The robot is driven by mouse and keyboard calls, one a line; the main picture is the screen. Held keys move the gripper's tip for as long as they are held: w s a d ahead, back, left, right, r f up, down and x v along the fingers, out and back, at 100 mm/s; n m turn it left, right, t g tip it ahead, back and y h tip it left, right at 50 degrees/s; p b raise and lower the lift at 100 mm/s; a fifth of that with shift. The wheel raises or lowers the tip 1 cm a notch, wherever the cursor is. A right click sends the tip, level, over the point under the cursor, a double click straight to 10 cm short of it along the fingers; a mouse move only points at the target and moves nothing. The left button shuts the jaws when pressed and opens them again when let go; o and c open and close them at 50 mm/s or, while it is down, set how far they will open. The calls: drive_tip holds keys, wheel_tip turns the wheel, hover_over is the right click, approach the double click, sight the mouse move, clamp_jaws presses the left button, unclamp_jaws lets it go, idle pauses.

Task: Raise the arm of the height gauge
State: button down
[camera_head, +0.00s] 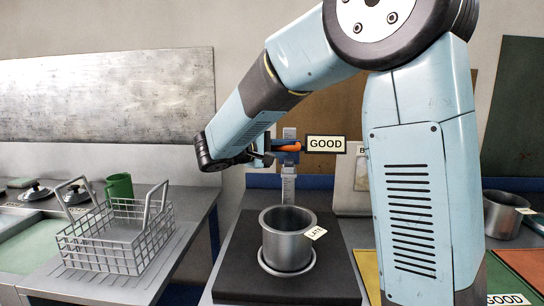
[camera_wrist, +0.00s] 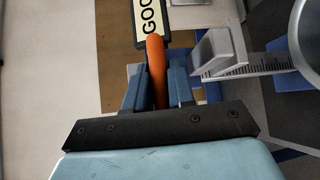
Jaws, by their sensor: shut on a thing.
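The height gauge (camera_head: 288,186) stands upright behind a metal pot (camera_head: 287,240), its lower part hidden by the pot. In the wrist view its graduated scale (camera_wrist: 262,64) and grey slide block (camera_wrist: 217,50) lie right of my fingers. My gripper (camera_head: 270,148) is at the upper part of the gauge. In the wrist view my gripper (camera_wrist: 158,88) has its blue fingers shut on an orange handle (camera_wrist: 157,68). A framed GOOD plate (camera_head: 326,144) is at the handle's far end. Whether the handle joins the slide is unclear.
The pot has a LATE tag (camera_head: 316,233) and stands on a dark mat (camera_head: 240,270). A wire basket (camera_head: 105,245) and a green mug (camera_head: 119,187) are at left. Another pot (camera_head: 504,215) is at right, beyond my arm.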

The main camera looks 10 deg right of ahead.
drive_tip(key=shift+r, duration=0.25)
drive_tip(key=c, duration=1.1)
unclamp_jaws()
drive_tip(key=shift+s, duration=0.1)
drive_tip(key=shift+a, duration=0.25)
drive_tip(key=v, duration=1.3)
drive_tip(key=shift+s+a+f, duration=0.1)
drive_tip(key=shift+a, duration=0.05)
